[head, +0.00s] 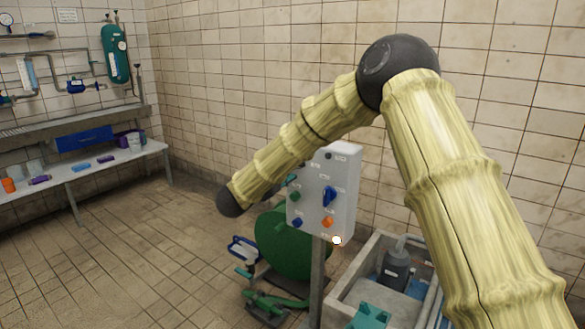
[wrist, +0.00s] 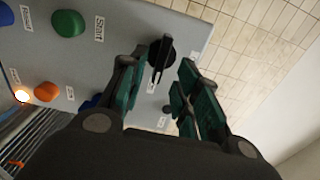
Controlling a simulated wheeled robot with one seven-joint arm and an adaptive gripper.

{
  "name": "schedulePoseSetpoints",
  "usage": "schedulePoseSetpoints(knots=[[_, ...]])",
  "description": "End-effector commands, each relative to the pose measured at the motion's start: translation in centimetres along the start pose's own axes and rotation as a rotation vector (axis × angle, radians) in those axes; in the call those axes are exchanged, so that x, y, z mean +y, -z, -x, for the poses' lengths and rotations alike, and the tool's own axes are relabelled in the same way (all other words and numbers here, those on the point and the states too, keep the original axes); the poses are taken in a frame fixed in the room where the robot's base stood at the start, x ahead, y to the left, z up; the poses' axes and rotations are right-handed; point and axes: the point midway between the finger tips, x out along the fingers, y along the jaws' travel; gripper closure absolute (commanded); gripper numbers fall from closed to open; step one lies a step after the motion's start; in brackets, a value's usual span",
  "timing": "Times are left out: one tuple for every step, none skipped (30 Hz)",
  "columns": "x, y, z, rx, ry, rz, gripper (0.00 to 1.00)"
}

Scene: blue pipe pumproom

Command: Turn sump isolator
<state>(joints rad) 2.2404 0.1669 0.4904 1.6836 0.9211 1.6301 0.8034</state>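A grey control box (head: 340,178) stands on a post. In the wrist view, its panel (wrist: 120,35) carries a black rotary switch (wrist: 165,48) with a thin lever. My gripper (wrist: 158,70) is open, with one green finger on each side of this lever. I see a gap at the right finger; contact at the left is unclear. In the head view my forearm hides most of the gripper, and the black switch cannot be made out there. Labels are too small to tell which control is the sump isolator.
The panel also has a green Start button (wrist: 68,23), an orange knob (wrist: 46,91) and a lit lamp (wrist: 21,95). A green round machine (head: 283,245) and a concrete basin (head: 345,300) stand below. A bench (head: 75,175) is left; the tiled floor between is clear.

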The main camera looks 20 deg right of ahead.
Motion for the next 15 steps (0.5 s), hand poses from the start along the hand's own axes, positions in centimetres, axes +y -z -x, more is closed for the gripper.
schedulePoseSetpoints(knots=[[0.0, -0.1, 1.1, -0.002, -0.001, 0.001, 0.68], [0.0, 0.0, 1.6, -0.001, 0.0, 0.001, 0.68], [0.0, 0.0, 2.4, -0.002, 0.0, 0.001, 0.68], [0.1, -0.1, 2.9, -0.002, 0.0, 0.001, 0.68], [0.1, -0.1, 3.5, -0.002, 0.0, 0.001, 0.68], [0.1, -0.1, 4.1, -0.001, 0.0, 0.0, 0.68], [0.1, -0.1, 4.6, -0.002, -0.001, 0.0, 0.68], [0.1, -0.1, 5.1, -0.002, -0.001, 0.001, 0.68], [0.0, -0.1, 5.6, -0.002, 0.0, 0.001, 0.68], [0.0, 0.0, 6.0, -0.001, 0.0, 0.001, 0.68], [0.0, 0.0, 6.3, -0.001, 0.0, 0.001, 0.68], [0.0, 0.0, 6.7, -0.001, 0.0, 0.0, 0.68], [0.0, -0.1, 7.0, 0.0, -0.001, 0.0, 0.68], [0.0, -0.1, 7.2, 0.0, -0.001, 0.0, 0.68], [0.0, -0.1, 7.4, 0.0, -0.001, 0.0, 0.68]])
